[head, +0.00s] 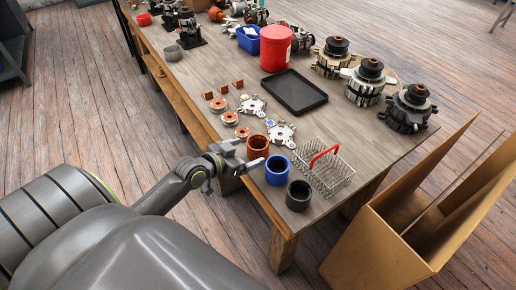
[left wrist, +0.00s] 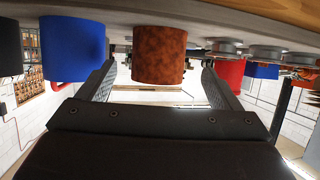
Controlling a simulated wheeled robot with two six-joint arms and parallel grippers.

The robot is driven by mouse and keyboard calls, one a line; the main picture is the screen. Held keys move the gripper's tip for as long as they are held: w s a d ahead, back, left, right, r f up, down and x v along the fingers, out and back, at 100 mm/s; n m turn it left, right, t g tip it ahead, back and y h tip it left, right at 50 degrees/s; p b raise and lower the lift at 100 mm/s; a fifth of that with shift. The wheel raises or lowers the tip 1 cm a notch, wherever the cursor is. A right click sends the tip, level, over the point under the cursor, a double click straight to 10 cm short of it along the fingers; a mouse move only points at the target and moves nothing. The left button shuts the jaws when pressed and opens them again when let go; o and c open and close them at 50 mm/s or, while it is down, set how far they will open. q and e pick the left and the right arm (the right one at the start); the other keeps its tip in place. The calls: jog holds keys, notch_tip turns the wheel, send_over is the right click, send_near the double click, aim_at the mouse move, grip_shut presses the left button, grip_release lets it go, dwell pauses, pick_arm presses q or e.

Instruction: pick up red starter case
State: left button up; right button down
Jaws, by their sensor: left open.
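The starter case, a rusty red-brown open cylinder (head: 257,147), stands upright near the table's front left edge. In the left wrist view, which is upside down, the red-brown case (left wrist: 159,55) appears between the two fingers. My left gripper (head: 244,156) is open beside the case, at the table edge, with one finger on each side in the wrist view. I cannot tell whether the fingers touch it. A blue case (head: 277,172) and a black case (head: 299,196) stand in a row beside it. My right gripper is not in view.
A wire basket with a red handle (head: 324,170) stands right of the cases. Copper rings and silver brackets (head: 281,133) lie behind. A black tray (head: 294,92), a red canister (head: 276,48) and several alternators (head: 408,108) stand further back. An open cardboard box (head: 375,250) is at lower right.

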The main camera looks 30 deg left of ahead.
aim_at(258, 147)
pick_arm(q)
jog(key=shift+p+x, duration=0.35)
jog(key=shift+x, duration=2.45)
jog(key=shift+d+r, duration=0.1)
jog(key=shift+r, duration=0.1)
jog(key=shift+c, duration=0.5)
jog(key=c, duration=1.4)
jog(key=shift+w+r, duration=0.1)
jog(key=shift+r, duration=0.05)
jog(key=shift+c, duration=0.5)
